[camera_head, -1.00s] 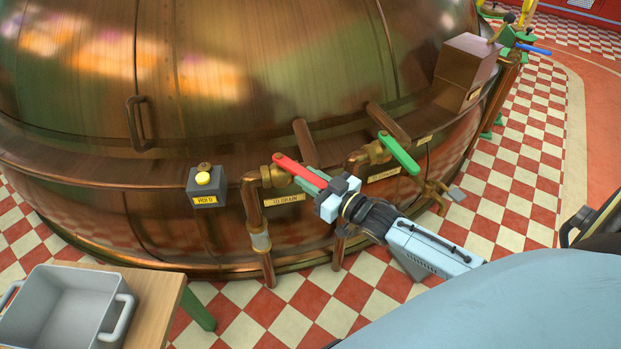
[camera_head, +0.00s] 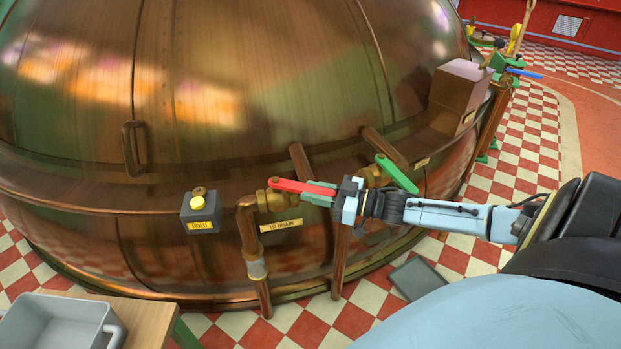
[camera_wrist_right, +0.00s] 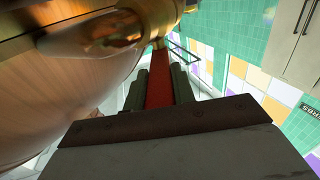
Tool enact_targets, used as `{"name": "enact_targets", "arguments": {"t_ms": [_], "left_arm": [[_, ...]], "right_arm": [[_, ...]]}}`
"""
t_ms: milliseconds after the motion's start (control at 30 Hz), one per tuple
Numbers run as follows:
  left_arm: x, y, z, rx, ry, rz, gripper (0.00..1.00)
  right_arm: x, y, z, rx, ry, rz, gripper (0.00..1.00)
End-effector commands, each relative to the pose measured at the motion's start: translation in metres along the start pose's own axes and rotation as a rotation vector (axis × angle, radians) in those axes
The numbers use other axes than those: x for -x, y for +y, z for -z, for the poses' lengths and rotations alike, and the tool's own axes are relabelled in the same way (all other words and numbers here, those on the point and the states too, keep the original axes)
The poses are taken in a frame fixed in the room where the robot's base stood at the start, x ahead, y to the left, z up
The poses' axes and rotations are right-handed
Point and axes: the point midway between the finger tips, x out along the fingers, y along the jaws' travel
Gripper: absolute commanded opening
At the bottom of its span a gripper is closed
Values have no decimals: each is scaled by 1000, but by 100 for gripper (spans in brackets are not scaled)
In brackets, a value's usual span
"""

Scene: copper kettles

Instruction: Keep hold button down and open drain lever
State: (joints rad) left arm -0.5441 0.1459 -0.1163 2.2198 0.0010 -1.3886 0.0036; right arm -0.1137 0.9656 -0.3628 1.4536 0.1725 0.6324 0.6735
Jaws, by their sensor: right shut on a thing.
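Nothing of mine touches the button in the head view. The red drain lever (camera_head: 287,186) sits on a brass valve above the "TO DRAIN" plate (camera_head: 281,225) and points right, nearly level. My right gripper (camera_head: 322,192) is shut on the lever's free end. In the right wrist view the red lever (camera_wrist_right: 159,80) lies between the two fingers. My left gripper is not in view.
A green lever (camera_head: 397,173) is on another valve just right of my right gripper. Copper pipes (camera_head: 250,235) run down below the valves. A grey tub (camera_head: 55,325) stands on a wooden table (camera_head: 150,318) at lower left. The checkered floor has free room at right.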

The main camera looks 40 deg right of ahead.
Motion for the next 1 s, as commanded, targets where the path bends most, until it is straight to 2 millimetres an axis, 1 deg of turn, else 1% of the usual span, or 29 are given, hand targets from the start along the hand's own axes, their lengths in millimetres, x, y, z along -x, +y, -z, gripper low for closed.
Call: {"name": "enact_targets", "arguments": {"t_ms": [133, 400, 433, 567, 833, 933, 967, 1000], "left_arm": [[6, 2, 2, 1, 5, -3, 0], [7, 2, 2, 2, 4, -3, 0], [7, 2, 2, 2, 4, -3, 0], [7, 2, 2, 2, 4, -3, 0], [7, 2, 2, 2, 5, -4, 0], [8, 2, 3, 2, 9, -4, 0], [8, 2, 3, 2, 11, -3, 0], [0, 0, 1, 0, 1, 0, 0]], "right_arm": [[0, 0, -2, -2, -4, 16, 0], [0, 0, -1, -3, -5, 16, 0], [0, 0, -1, -2, -5, 16, 29], [0, 0, -1, -2, -4, 15, 46], [0, 1, 0, -1, -4, 14, 47], [5, 1, 0, -2, -5, 13, 47], [7, 1, 0, -2, -6, 13, 47], [12, 1, 0, -2, -7, 13, 47]]}}
